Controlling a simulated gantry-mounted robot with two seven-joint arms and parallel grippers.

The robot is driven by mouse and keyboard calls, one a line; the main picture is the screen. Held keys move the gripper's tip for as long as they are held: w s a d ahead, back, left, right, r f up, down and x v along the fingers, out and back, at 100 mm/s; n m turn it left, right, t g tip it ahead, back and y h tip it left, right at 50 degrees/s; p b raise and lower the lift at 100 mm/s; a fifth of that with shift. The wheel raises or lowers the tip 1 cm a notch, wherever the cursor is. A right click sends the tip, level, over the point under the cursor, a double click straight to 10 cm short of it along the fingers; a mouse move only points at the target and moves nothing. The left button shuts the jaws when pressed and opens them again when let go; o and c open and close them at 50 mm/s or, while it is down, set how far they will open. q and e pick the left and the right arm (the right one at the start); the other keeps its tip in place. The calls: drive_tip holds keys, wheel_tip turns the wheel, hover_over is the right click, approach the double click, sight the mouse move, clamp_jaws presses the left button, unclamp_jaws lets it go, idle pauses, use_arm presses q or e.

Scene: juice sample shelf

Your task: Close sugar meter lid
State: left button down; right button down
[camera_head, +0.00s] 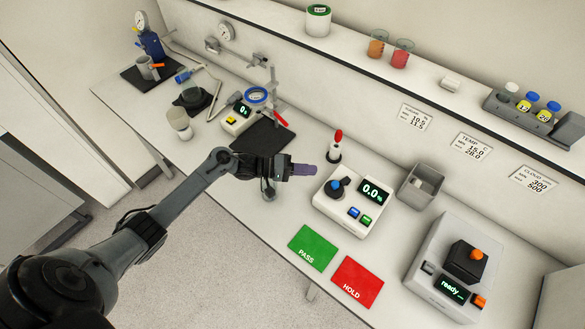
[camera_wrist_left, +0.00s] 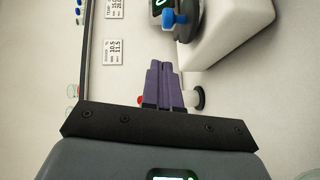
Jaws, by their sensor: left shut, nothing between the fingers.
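The sugar meter (camera_head: 350,218) is a white box on the bench with a display reading 0.0%. Its dark round lid with a blue knob (camera_head: 335,187) is on the left of its top; I cannot tell how far the lid is open. My left gripper (camera_head: 304,169) has purple fingertips, is shut and empty, and is up and left of the meter, apart from the lid. In the left wrist view, the shut fingers (camera_wrist_left: 165,85) point toward the meter (camera_wrist_left: 235,30), and the blue knob (camera_wrist_left: 176,18) shows at the top. My right gripper is not in view.
A red-tipped dropper in a stand (camera_head: 336,147) is just behind the meter. A grey bin (camera_head: 419,187) is to its right, and a "ready" device (camera_head: 447,267) further right. The green PASS card (camera_head: 313,247) and red HOLD card (camera_head: 357,283) lie in front.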

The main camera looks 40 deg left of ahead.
use_arm(q)
drive_tip(key=shift+w+d+f+p, duration=0.1)
drive_tip(key=shift+d+f+p, duration=0.05)
drive_tip(key=shift+d, duration=0.7)
drive_tip(key=shift+w+d+f+p, duration=0.15)
drive_tip(key=shift+d, duration=0.65)
drive_tip(key=shift+w+d+f+p, duration=0.1)
drive_tip(key=shift+d+f+p, duration=0.05)
drive_tip(key=shift+d, duration=0.7)
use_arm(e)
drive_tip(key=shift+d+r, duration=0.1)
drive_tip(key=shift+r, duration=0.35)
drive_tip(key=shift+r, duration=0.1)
